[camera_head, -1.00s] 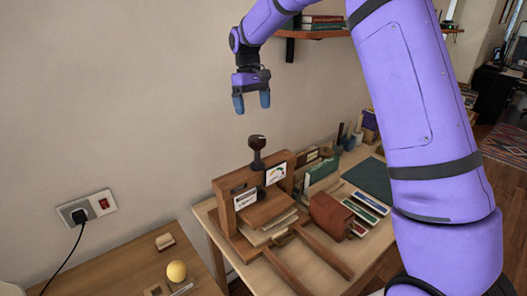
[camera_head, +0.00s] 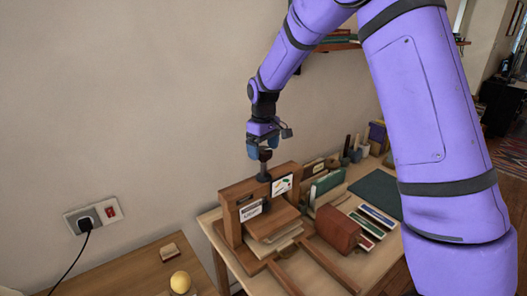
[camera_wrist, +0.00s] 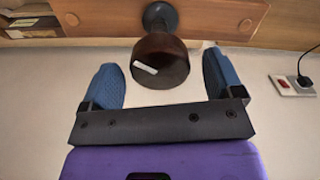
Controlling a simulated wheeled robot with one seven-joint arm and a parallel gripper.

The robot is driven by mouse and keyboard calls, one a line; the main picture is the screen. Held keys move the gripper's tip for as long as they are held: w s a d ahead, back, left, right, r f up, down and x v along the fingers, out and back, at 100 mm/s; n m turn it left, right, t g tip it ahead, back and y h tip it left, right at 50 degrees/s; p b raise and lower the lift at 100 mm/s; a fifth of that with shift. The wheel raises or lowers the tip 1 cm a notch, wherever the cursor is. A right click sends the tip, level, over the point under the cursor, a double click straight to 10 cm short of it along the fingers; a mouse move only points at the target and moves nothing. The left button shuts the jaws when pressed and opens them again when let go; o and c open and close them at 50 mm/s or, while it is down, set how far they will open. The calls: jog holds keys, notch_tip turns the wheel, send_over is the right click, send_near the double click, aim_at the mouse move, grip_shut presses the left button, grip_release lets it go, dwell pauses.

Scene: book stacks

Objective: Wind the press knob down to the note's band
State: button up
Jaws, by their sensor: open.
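The wooden press (camera_head: 236,192) stands on the table with an upright dark screw (camera_head: 264,173) through its top beam. The dark brown press knob (camera_wrist: 160,62) with a white mark fills the middle of the wrist view. In the head view it is mostly hidden by my fingers. My gripper (camera_head: 263,148) is open at the knob, with one blue finger on each side; in the wrist view gaps show between knob and fingers. A note card with a coloured gauge (camera_head: 282,185) is on the press front. A white label (camera_head: 251,211) is left of it; its text is unreadable.
Boards or papers (camera_head: 275,233) lie stacked under the press. A red-brown block (camera_head: 337,228), several coloured strips and a dark green mat (camera_head: 377,193) lie to the right. A yellow ball (camera_head: 180,282) is on the nearer desk. A socket with a plug (camera_head: 88,220) is on the wall.

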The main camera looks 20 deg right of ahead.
jog(key=shift+f, duration=0.6)
jog(key=c, duration=0.9)
jog(key=shift+m, duration=0.4)
jog(key=m, duration=0.5)
jog(key=shift+m, duration=0.3)
jog(key=m, duration=0.5)
jog(key=shift+w+r, duration=0.1)
jog(key=shift+m, duration=0.4)
